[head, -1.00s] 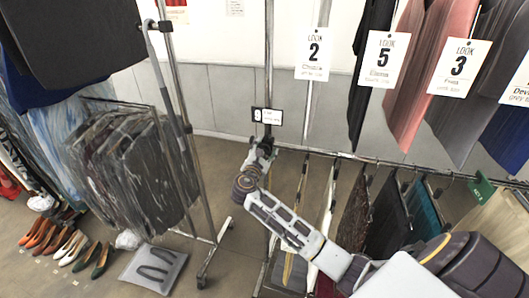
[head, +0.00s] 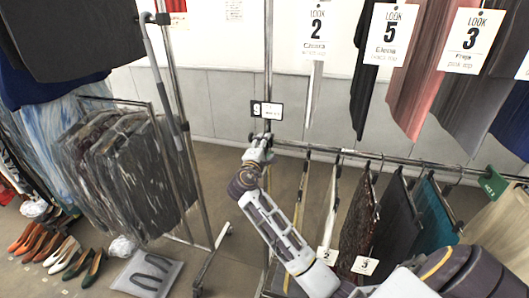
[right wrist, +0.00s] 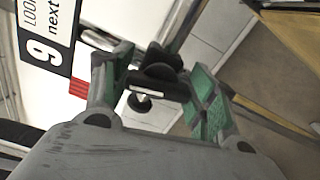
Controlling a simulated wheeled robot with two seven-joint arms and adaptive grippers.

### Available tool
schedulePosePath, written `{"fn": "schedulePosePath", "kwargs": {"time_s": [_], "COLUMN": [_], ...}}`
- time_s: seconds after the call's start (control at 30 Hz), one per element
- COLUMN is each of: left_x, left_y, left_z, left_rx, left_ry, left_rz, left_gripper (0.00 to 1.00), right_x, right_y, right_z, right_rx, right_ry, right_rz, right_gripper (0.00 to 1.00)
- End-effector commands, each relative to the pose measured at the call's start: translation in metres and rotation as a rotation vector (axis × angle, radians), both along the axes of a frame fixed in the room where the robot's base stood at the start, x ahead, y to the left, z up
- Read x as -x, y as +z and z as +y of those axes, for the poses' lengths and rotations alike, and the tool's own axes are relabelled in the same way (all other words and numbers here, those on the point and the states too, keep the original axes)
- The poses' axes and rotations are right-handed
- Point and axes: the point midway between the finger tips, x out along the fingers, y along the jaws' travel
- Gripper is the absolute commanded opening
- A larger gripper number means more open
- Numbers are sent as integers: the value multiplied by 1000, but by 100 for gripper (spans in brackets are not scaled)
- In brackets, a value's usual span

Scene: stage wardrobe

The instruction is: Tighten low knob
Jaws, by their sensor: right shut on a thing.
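The low knob (right wrist: 160,82) is black and lobed, and sits on the metal rack post by the lower rail, below the "9" tag. My right gripper (right wrist: 163,64) has one green-padded finger on each side of it and is shut on it. In the head view my right gripper (head: 262,141) reaches up to the post (head: 268,62) from below right, and it hides most of the knob. My left gripper is not in view.
The "9" tag (head: 267,110) hangs just above my right gripper and also shows in the right wrist view (right wrist: 45,48). Garments hang from the lower rail (head: 400,160) to the right. Another rack (head: 172,90) stands at left, with shoes (head: 60,250) on the floor.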

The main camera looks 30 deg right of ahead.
Motion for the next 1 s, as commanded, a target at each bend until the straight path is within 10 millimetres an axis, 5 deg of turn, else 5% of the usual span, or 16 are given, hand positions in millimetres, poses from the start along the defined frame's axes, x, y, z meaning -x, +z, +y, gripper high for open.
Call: {"fn": "schedulePosePath", "kwargs": {"time_s": [0.4,0.9,0.93,1.0], "left_x": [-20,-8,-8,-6], "left_y": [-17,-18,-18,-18], "left_z": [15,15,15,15], "left_rx": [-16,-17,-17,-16], "left_ry": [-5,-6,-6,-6], "left_rz": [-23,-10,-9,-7], "left_gripper": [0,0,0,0], "right_x": [0,0,0,0], "right_y": [-3,-3,-3,-3], "right_z": [0,0,0,0], "right_rx": [-115,-129,-129,-128], "right_ry": [0,-2,-2,-1], "right_rz": [-130,-144,-144,-143], "right_gripper": [34,34,62,71]}}
